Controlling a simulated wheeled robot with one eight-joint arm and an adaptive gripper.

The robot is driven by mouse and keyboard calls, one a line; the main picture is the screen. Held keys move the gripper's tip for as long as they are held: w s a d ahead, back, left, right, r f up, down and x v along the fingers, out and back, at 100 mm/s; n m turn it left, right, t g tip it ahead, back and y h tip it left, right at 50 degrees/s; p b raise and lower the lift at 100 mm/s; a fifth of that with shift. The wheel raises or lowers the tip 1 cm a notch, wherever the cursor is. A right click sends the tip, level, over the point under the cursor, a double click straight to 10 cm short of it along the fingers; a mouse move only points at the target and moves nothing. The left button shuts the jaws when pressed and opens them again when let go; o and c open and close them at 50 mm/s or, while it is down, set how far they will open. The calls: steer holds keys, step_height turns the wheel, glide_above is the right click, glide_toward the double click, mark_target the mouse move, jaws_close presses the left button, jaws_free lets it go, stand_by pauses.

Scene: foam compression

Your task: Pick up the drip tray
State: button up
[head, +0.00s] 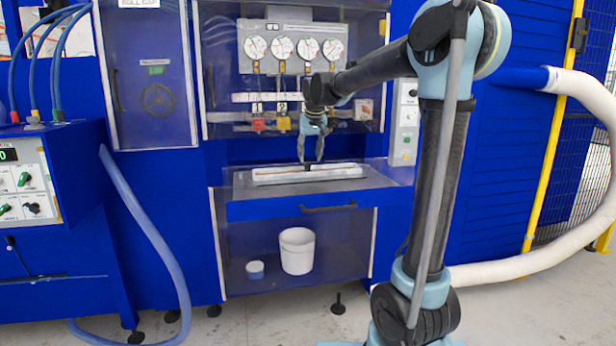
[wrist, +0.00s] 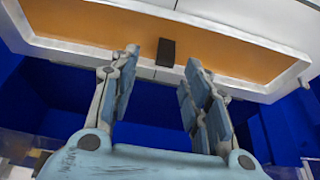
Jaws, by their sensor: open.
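The drip tray (head: 270,178) is a long, shallow tray with a pale rim, lying on the ledge of the blue machine below the gauges. In the wrist view the tray (wrist: 90,25) shows an orange-brown inside, a white rim and a small black block-like piece (wrist: 166,52) at its near edge. My gripper (head: 311,158) points down just above the tray near its middle. In the wrist view its fingers (wrist: 163,60) are spread, with the black piece showing between the tips. I see nothing held; contact with the tray cannot be told.
Gauges (head: 296,48) and valves hang behind my gripper, above the ledge. A blue drawer front with a dark handle (head: 328,208) is below it. A blue hose (head: 150,235) hangs at left.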

steer(key=shift+a+x, duration=0.1)
steer(key=shift+x, duration=1.2)
steer(key=shift+a+x, duration=0.15)
steer(key=shift+x, duration=1.2)
steer(key=shift+s, duration=0.25)
steer(key=shift+c, duration=0.3)
jaws_close()
